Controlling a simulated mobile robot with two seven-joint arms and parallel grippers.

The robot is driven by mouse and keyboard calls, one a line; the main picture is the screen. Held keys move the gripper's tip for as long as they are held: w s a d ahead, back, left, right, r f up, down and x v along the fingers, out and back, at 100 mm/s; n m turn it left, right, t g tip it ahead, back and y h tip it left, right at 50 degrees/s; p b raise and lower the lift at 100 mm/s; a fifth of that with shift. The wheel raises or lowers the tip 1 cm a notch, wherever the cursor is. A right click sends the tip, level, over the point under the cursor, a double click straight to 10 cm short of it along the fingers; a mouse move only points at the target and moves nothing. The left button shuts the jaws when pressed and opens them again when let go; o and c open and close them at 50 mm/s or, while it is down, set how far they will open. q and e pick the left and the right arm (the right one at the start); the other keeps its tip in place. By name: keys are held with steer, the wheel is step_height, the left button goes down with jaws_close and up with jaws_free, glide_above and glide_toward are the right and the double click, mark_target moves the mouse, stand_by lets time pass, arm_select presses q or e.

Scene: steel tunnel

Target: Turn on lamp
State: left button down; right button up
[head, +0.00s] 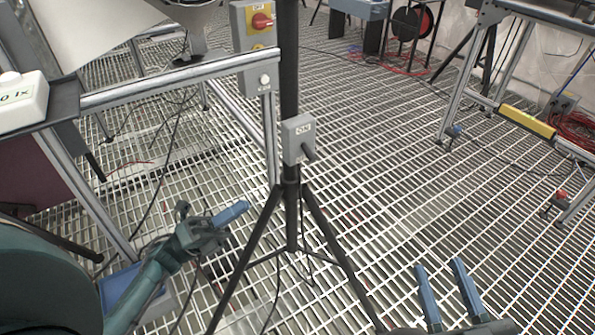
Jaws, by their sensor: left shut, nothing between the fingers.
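A black lamp stand (291,215) on a tripod rises in the middle of the head view; the lamp itself is not in view. A small grey switch box (298,141) with a label and a dark lever is fixed to its pole. My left gripper (236,211) is to the left of the pole, below the switch box, with its blue fingers together and empty. It is apart from the box. My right gripper (440,290) is at the bottom right, its two blue fingers spread and nothing between them, well away from the stand.
A grey control box with a red knob (262,21) is mounted on an aluminium frame (170,82) at the upper left. A white box (22,103) sits at the left edge. Another frame with a yellow bar (528,121) stands at right. Open grated floor (400,180) lies between.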

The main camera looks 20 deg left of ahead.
arm_select(q)
glide_toward(308, 152)
steer(key=w+d+r, duration=0.2)
steer(key=d, duration=0.3)
steer(key=shift+w+b, duration=0.3)
steer(key=shift+w, duration=0.2)
arm_select(e)
steer(key=shift+w+r, duration=0.1)
steer(key=shift+r, duration=0.05)
arm_select(q)
steer(key=shift+s+d+r+n+p, duration=0.15)
steer(key=shift+n+p, duration=0.15)
steer(key=shift+n, duration=0.2)
arm_select(e)
steer(key=shift+r, duration=0.15)
